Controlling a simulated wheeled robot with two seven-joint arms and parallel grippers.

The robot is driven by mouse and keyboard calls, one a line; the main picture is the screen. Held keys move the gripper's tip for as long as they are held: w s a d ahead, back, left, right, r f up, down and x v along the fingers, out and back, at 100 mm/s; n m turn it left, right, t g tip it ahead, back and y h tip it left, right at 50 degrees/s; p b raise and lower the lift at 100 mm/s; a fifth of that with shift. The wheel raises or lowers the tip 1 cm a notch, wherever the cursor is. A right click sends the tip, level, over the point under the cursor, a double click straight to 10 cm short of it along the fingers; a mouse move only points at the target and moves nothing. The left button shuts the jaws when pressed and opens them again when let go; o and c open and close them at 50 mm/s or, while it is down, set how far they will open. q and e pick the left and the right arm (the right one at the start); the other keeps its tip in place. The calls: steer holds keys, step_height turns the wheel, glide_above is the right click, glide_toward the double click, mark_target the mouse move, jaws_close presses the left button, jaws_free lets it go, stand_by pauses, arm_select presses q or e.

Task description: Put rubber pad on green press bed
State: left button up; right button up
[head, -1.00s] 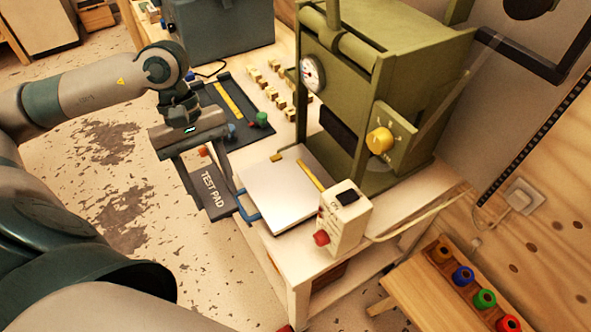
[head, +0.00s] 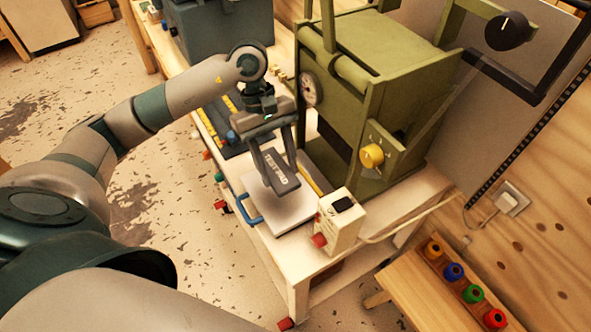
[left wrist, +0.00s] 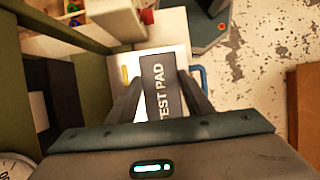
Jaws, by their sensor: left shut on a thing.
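The rubber pad (head: 281,178) is dark grey with "TEST PAD" in white letters. My left gripper (head: 277,169) is shut on it and holds it above the white plate in front of the green press. The pad also shows between the fingers in the left wrist view (left wrist: 160,88). The green press (head: 385,85) stands behind and to the right, with a dial and a yellow knob. The white plate (head: 290,212) has a blue handle (head: 246,210) at its left edge. The press bed inside is mostly hidden by the frame and my gripper. My right gripper is not in view.
A white box with a red button (head: 340,220) stands right of the plate. A dark tray (head: 233,138) lies to the left, partly behind my arm. A low bench (head: 420,285) holds several coloured rolls. Bare floor lies left of the table.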

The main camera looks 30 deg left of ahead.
arm_select(q)
steer(key=w+d+f+p, duration=0.2)
steer(key=w+f+p, duration=0.1)
steer(key=shift+w, duration=0.25)
steer(key=shift+f, duration=0.1)
